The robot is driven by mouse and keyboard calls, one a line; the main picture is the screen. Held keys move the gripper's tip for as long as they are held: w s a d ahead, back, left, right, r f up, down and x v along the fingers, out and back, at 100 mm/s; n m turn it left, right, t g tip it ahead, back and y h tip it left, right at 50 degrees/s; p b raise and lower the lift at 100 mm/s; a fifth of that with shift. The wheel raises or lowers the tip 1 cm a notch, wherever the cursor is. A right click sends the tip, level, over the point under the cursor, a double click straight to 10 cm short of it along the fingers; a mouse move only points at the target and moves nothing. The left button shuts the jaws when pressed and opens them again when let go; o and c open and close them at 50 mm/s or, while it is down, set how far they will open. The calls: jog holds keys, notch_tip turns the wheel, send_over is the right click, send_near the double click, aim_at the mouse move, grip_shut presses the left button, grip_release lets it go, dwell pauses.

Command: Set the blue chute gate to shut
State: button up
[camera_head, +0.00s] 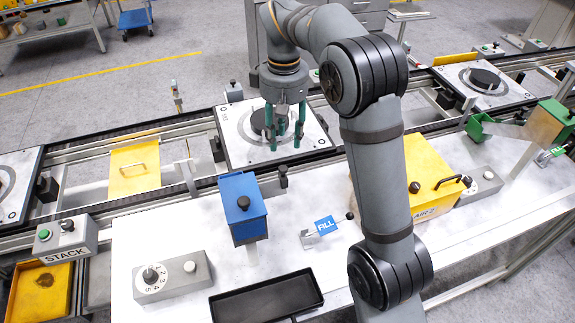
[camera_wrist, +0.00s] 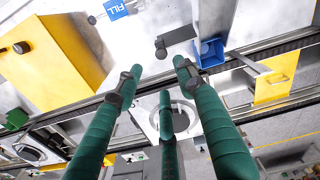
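The blue chute (camera_head: 240,205) is a blue box with a black knob (camera_head: 243,203) on its front, standing on the white bench left of centre. A black-knobbed lever (camera_head: 283,174) is at its right rear. I cannot tell the gate's position. A blue FILL sign (camera_head: 326,225) stands to the right, with a black knob beside it. In the wrist view the chute (camera_wrist: 210,52) is at upper right and the FILL sign (camera_wrist: 116,9) at the top. My gripper (camera_head: 284,140) has green fingers spread apart and empty, above a pallet behind the chute; it also shows in the wrist view (camera_wrist: 158,80).
A pallet with a dark disc (camera_head: 232,135) sits on the conveyor below my gripper. A black tray (camera_head: 266,299) and a grey dial box (camera_head: 172,277) are in front of the chute. A yellow box (camera_head: 425,165) and green chute (camera_head: 547,125) are to the right.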

aim_at(283, 168)
notch_tip(283, 168, down, 10)
jog(key=shift+a+f, duration=0.1)
jog(key=shift+a, duration=0.05)
dwell(0.4)
jog(key=shift+c, duration=0.5)
grip_shut()
dwell(0.4)
